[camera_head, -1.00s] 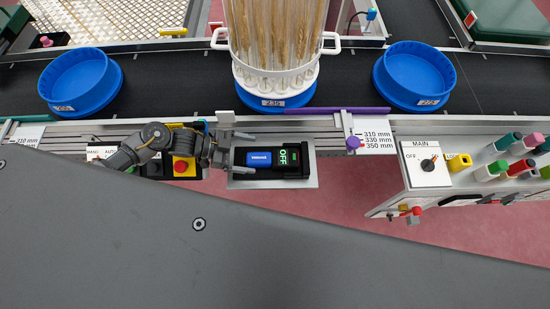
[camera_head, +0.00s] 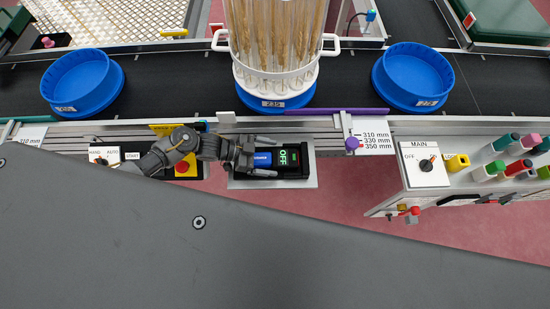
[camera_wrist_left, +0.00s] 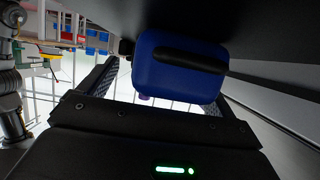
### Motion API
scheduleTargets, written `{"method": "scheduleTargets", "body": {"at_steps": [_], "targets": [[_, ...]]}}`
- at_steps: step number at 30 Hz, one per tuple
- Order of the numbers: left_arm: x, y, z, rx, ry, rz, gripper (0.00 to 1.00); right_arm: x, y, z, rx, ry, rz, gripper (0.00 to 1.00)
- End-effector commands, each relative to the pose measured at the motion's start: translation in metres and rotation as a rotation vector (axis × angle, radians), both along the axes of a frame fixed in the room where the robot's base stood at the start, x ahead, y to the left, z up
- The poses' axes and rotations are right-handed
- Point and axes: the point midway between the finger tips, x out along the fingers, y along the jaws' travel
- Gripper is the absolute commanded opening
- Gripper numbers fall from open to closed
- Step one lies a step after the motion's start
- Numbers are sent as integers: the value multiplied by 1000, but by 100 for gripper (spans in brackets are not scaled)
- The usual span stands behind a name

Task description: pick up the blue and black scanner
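The two fingers lie on either side of the scanner, with small gaps visible, and look open. In the left wrist view the blue end (camera_wrist_left: 180,72) is between the spread fingers; the rest of the scanner is hidden there. My right gripper is not in view.
A red stop button (camera_head: 182,167) is beneath my left forearm. A clear holder of wheat ears (camera_head: 275,75) stands on the conveyor behind the scanner, between two blue round trays (camera_head: 80,80) (camera_head: 415,75). A purple knob (camera_head: 352,143) and a MAIN switch panel (camera_head: 425,178) are at the right.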

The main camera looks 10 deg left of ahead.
Motion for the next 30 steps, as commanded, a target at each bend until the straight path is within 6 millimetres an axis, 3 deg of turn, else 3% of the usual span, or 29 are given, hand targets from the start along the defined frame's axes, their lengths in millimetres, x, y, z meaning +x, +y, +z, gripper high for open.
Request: {"method": "scheduleTargets", "body": {"at_steps": [2, 12, 23, 30], "targets": [[0, 0, 0, 0, 0, 0, 80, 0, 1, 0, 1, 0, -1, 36], [0, 0, 0, 0, 0, 0, 36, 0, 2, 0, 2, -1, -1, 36], [0, 0, 6, -1, -2, -1, 35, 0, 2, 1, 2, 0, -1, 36], [-2, 0, 36, -3, -4, -3, 35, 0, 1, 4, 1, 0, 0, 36]]}}
